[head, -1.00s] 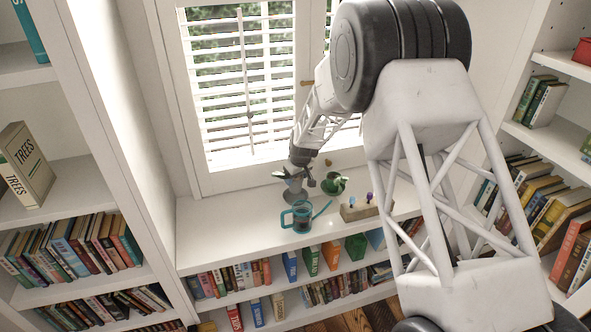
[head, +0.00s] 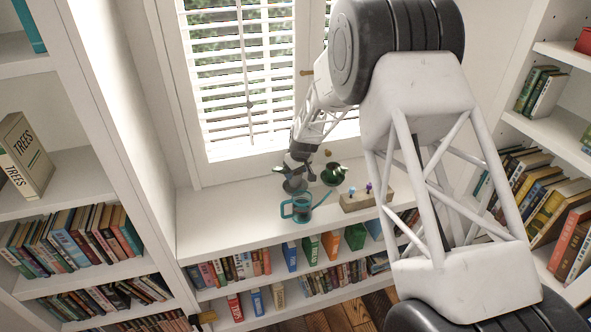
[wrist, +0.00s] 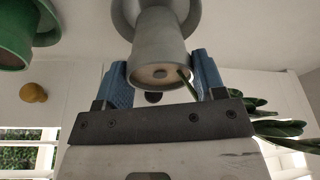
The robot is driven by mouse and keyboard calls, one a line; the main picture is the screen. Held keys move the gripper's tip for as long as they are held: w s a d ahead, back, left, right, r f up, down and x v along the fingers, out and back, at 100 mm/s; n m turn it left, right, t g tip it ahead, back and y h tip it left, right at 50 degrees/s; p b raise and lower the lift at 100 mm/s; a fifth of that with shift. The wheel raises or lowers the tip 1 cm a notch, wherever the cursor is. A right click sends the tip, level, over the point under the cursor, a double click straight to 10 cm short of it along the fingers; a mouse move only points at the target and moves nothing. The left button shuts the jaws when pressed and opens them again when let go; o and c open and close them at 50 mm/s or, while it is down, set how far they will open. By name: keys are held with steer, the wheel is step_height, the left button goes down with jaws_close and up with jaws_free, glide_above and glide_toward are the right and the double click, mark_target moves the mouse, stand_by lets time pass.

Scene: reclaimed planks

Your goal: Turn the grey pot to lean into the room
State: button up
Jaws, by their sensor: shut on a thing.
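The grey pot (head: 294,185) is on the white shelf top below the window, partly behind the teal watering can. In the wrist view the grey pot (wrist: 158,42) appears inverted, its soil side toward me and a wide grey saucer-like rim above it. A stem bends from its soil toward dark leaves (wrist: 280,128) at the right. In the head view leaves show to the pot's left. My gripper (head: 300,165) is shut on the pot, with a blue finger on each side in the wrist view (wrist: 162,75). Whether the base touches the shelf is hidden.
The teal watering can (head: 301,208) stands close in front of the pot. A green pot (head: 333,175) with a plant stands just right, and a wooden block (head: 358,201) with small coloured items is farther right. The shelf top (head: 225,218) is clear at left.

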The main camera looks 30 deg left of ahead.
mark_target(299, 175)
steer(key=shift+f, duration=0.85)
steer(key=o, duration=1.3)
steer(key=shift+c, duration=0.2)
steer(key=shift+v, duration=3.9)
